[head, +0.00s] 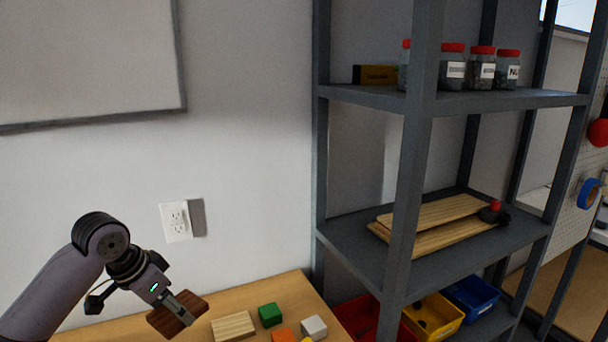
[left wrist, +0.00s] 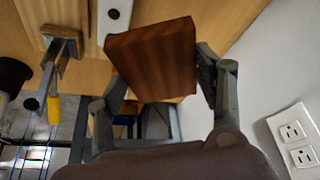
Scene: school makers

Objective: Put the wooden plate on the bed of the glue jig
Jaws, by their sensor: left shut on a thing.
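My left gripper (head: 178,306) is shut on the wooden plate (head: 186,314), a dark reddish-brown piece, and holds it over the table at the bottom left of the head view. In the left wrist view the plate (left wrist: 155,60) sits tilted between the two fingers of the left gripper (left wrist: 160,85). At the upper left of that view is a light wooden piece with a grey metal clamp (left wrist: 62,45) and a yellow handle. I cannot tell whether it belongs to the glue jig. My right gripper is not in view.
The wooden table (head: 285,288) bears a light wooden block (head: 233,326), a green block (head: 270,314), an orange block (head: 284,336) and a white block (head: 314,327). A grey shelf rack (head: 409,180) stands right of the table. A wall with an outlet (head: 175,220) is behind.

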